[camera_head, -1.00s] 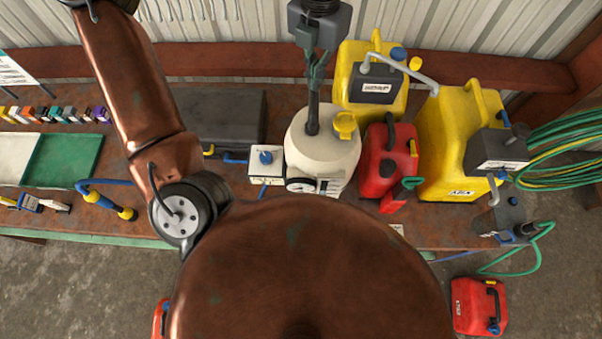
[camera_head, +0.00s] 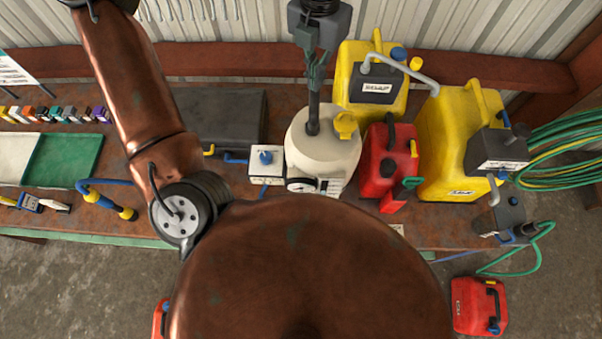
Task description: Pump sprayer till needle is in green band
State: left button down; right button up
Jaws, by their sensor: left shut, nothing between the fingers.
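The sprayer (camera_head: 322,156) is a cream-white tank with a yellow cap (camera_head: 345,124), upright on the bench. A round dial gauge (camera_head: 302,186) sits at its lower front; its needle and any green band are too small to read. A black pump rod (camera_head: 313,116) stands up from the tank's top. My left gripper (camera_head: 314,84) points down over the rod, shut, its fingertips at the rod's top end; I cannot tell whether they touch it. My right gripper is out of view.
A red can (camera_head: 383,165) and yellow jugs (camera_head: 370,88) (camera_head: 455,130) crowd the sprayer's right. A white box with a blue knob (camera_head: 265,160) and a dark case (camera_head: 222,120) stand left. A green tray (camera_head: 62,160) lies far left. My copper-coloured body hides the front middle.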

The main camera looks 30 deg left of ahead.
aim_at(314, 101)
pick_arm(q)
jog(key=shift+f, duration=0.1)
jog(key=shift+f+b, duration=1.3)
jog(key=shift+f, duration=0.15)
jog(key=shift+f+b, duration=2)
jog(key=shift+f, duration=0.45)
jog(key=shift+r, duration=0.15)
jog(key=shift+r+p, duration=1.5)
jog(key=shift+r, duration=0.6)
jog(key=shift+r+p, duration=1.1)
jog(key=shift+r, duration=0.7)
